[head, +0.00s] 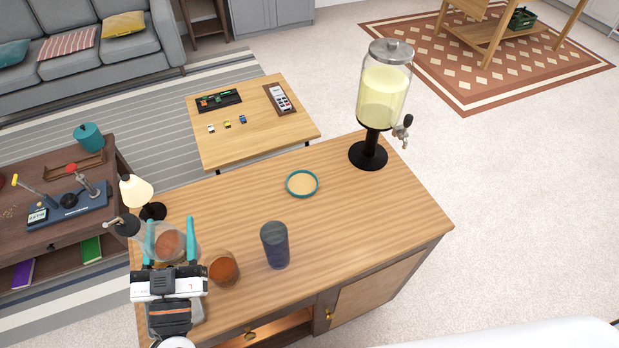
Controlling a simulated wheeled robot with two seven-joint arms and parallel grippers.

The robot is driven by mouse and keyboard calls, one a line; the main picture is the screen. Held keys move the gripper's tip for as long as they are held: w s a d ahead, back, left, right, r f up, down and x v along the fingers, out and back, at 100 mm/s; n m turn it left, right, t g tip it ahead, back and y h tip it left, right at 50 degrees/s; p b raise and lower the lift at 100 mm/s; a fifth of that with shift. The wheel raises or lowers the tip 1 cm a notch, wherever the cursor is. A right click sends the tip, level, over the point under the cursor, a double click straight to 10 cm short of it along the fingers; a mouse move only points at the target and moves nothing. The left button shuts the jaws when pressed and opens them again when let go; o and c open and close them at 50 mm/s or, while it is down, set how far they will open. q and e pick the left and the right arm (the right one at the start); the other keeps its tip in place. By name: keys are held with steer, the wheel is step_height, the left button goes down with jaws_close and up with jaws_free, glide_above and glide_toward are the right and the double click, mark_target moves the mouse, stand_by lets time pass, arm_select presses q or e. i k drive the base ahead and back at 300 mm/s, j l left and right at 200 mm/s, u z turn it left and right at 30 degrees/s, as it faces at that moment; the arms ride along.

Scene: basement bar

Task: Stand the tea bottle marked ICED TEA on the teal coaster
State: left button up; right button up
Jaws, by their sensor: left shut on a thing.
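My left gripper (171,238) has its teal fingers on either side of a clear container with reddish-brown contents (168,246), at the left end of the wooden counter. It is shut on this container. No label can be read, so I cannot tell if it is the ICED TEA bottle, nor whether it is lifted. The teal coaster (302,172), a round disc with a teal rim and tan middle, lies bare near the counter's middle, up and right of the gripper. My right gripper is not in view.
A second clear container with reddish-brown contents (223,268) stands just right of the gripper. A dark blue tumbler (275,246) stands further right, below the coaster. A drink dispenser (384,98) stands at the far right corner.

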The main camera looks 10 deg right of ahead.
mark_target(303, 184)
steer(key=i+l, duration=0.1)
steer(key=l, duration=0.3)
steer(key=i+l, duration=0.15)
steer(key=l, duration=0.3)
steer(key=i+l, duration=0.1)
steer(key=l, duration=0.3)
steer(key=i+l, duration=0.1)
steer(key=l, duration=0.3)
